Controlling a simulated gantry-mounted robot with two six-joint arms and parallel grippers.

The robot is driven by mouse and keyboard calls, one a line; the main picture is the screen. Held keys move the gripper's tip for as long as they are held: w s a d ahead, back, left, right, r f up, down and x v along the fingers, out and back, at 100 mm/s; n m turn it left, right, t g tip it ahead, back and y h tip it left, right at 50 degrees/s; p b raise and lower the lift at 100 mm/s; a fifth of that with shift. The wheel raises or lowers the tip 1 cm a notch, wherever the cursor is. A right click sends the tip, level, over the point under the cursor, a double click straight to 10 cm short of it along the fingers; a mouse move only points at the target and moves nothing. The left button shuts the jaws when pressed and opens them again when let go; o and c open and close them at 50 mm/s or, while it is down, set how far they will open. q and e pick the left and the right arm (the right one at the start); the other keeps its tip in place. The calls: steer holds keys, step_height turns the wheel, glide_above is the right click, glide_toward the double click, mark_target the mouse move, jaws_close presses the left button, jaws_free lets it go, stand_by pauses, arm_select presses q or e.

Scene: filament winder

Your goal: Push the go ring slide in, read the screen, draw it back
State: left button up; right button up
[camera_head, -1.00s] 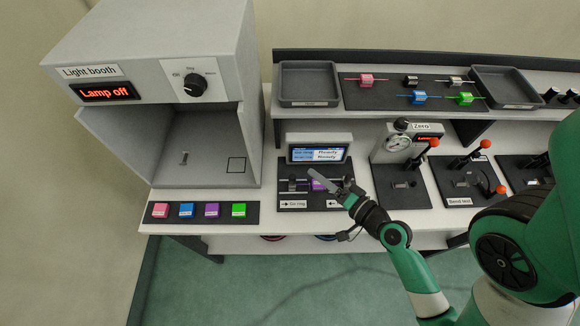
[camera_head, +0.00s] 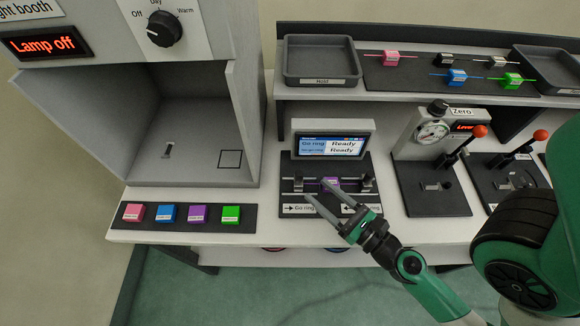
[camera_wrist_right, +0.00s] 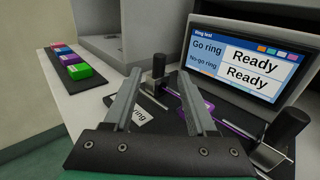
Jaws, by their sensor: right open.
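The ring test station stands mid-bench. Its screen (camera_head: 332,146) shows "Go ring Ready" and "No-go ring Ready", and it reads the same in the right wrist view (camera_wrist_right: 245,62). Below the screen, a purple piece (camera_head: 330,185) sits between two black slide knobs. The left knob (camera_head: 298,184) is above the "Go ring" label (camera_head: 299,209); it also shows in the wrist view (camera_wrist_right: 158,68). The right knob (camera_head: 367,183) is on the other side. My right gripper (camera_head: 318,192) is open and empty, over the station's front. Its fingers point toward the left knob, apparently apart from it. My left gripper is out of view.
The light booth (camera_head: 245,120) reads "Lamp off" at left. A mat (camera_head: 250,225) with coloured blocks lies before it. A grey tray (camera_head: 320,79) and a rack of coloured pieces are on the shelf behind. The dial gauge stand (camera_head: 430,132) is to the right.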

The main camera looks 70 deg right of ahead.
mark_target(296, 172)
steer(key=p+x, duration=0.2)
steer(key=r+p+x, duration=0.1)
steer(key=p+x, duration=0.1)
steer(key=x, duration=0.2)
steer(key=p+x, duration=0.1)
steer(key=x, duration=0.2)
steer(key=shift+w+d+f, duration=0.1)
steer(key=shift+w+f, duration=0.2)
steer(key=shift+w, duration=0.1)
steer(key=shift+w+d+f+p, duration=0.15)
steer(key=shift+w+d+p, duration=0.15)
steer(key=shift+w, duration=0.25)
steer(key=shift+c, duration=0.2)
jaws_close()
